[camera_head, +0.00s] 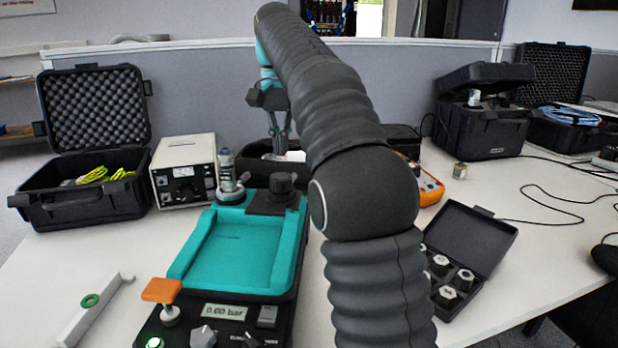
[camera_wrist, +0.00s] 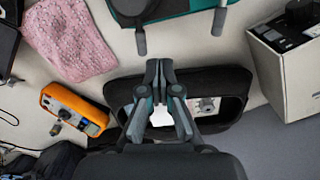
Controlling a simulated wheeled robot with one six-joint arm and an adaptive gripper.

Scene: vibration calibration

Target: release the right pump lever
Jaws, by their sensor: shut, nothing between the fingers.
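The pressure pump (camera_head: 235,245) is a teal-topped dark unit at the front centre, with a display reading 0.00 bar. An orange-topped handle (camera_head: 162,292) stands at its front left. My arm hides the area to the right of the pump. In the wrist view the edge of the teal and black unit (camera_wrist: 180,10) shows at the top, with two dark grey levers, one at left (camera_wrist: 140,38) and one at right (camera_wrist: 219,20). I cannot tell which is the right pump lever. My gripper (camera_wrist: 160,68) is shut and empty, apart from both levers. In the head view it hangs behind the pump (camera_head: 280,150).
An open black case (camera_wrist: 228,92) lies under my gripper. An orange meter (camera_wrist: 75,108), a pink cloth (camera_wrist: 70,40) and a white instrument box (camera_head: 184,172) are nearby. An open foam case (camera_head: 80,205) stands left; a case of fittings (camera_head: 470,245) lies right.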

